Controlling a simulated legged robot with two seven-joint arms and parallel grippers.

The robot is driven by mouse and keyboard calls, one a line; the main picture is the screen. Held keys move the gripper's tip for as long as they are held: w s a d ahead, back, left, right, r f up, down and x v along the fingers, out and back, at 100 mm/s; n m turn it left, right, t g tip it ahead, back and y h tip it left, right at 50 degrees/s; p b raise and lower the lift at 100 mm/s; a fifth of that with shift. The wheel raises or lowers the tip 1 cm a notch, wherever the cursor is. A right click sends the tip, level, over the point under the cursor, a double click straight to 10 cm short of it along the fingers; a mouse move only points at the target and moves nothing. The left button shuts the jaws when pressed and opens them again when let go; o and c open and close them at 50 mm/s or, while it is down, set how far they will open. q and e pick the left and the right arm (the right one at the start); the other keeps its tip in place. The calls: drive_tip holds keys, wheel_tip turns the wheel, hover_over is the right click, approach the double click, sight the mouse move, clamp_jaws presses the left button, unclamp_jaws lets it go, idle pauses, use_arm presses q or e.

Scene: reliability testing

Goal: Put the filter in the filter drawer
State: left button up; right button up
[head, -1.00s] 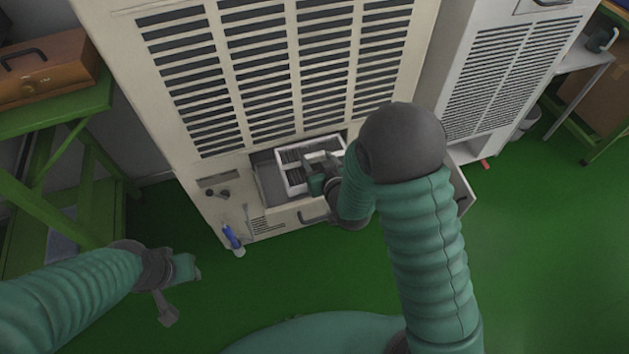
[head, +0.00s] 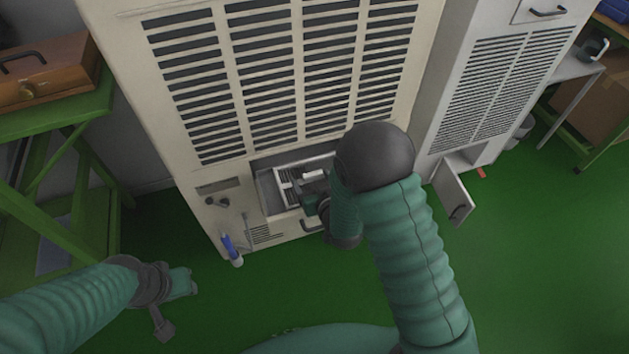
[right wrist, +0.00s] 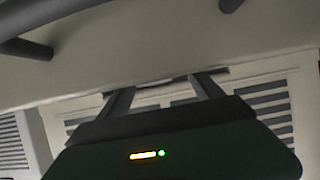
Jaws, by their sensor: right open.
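The filter (head: 286,193), a white frame with dark slats, lies in the open filter drawer (head: 266,190) low in the beige cabinet. My right gripper (head: 309,190) is at the filter's right side and hides part of it and of the drawer. In the right wrist view my right gripper (right wrist: 163,84) shows two fingers spread apart with nothing visible between them. Whether a finger touches the filter I cannot tell. My left gripper (head: 178,303) hangs over the floor at the lower left, its fingers apart and empty.
A blue-handled tool (head: 231,249) hangs at the cabinet's lower left. A green table (head: 60,115) with a wooden box (head: 45,75) stands at the left. A small door (head: 453,192) on the grey cabinet at the right is open. The green floor in front is clear.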

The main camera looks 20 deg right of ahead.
drive_tip(key=shift+s+r, duration=0.1)
drive_tip(key=shift+s, duration=0.05)
drive_tip(key=v, duration=0.1)
drive_tip(key=p+v, duration=0.1)
drive_tip(key=v, duration=0.3)
drive_tip(key=shift+s+d+r, duration=0.15)
drive_tip(key=shift+s+d, duration=0.05)
drive_tip(key=shift+d, duration=0.15)
drive_tip(key=s+d+r+g+p, duration=0.1)
drive_tip(key=s+r+g+p, duration=0.3)
drive_tip(key=s, duration=0.4)
drive_tip(key=s+d+r+g+p, duration=0.1)
drive_tip(key=s+r+g+p, duration=0.4)
drive_tip(key=s+r, duration=0.4)
drive_tip(key=shift+s+d+g, duration=0.15)
drive_tip(key=shift+d+g, duration=0.25)
drive_tip(key=shift+g, duration=0.2)
